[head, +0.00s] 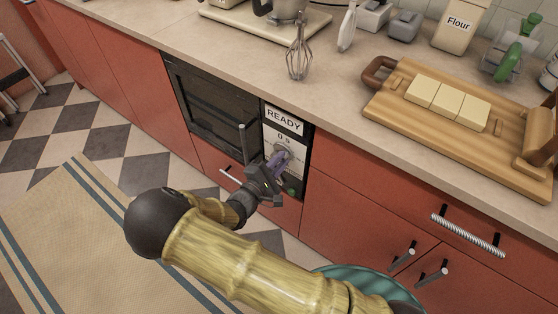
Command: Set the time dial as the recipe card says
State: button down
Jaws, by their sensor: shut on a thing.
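The time dial (284,153) is a round knob on the light control panel of a black built-in oven (205,97). The panel carries a READY sign (283,120) and a small readout below it that looks like "0 s". My gripper (277,163) is at the dial, shut on it, and covers part of it. The dial's exact setting is too small to read. A green button (292,192) shows below the dial. I see no recipe card that I can make out.
The counter above holds a whisk (299,59), a cutting board (395,101) with pale blocks, a rolling pin (540,145) and a Flour bag (459,24). Red drawers with handles (467,231) lie right of the oven. A striped rug (70,225) covers the floor at left.

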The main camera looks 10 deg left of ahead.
jog(key=shift+m, duration=0.3)
jog(key=c, duration=1.4)
grip_release()
jog(key=shift+s, duration=0.15)
jog(key=v, duration=1.7)
jog(key=shift+s+p, duration=0.15)
jog(key=shift+p, duration=0.2)
jog(key=shift+f, duration=0.1)
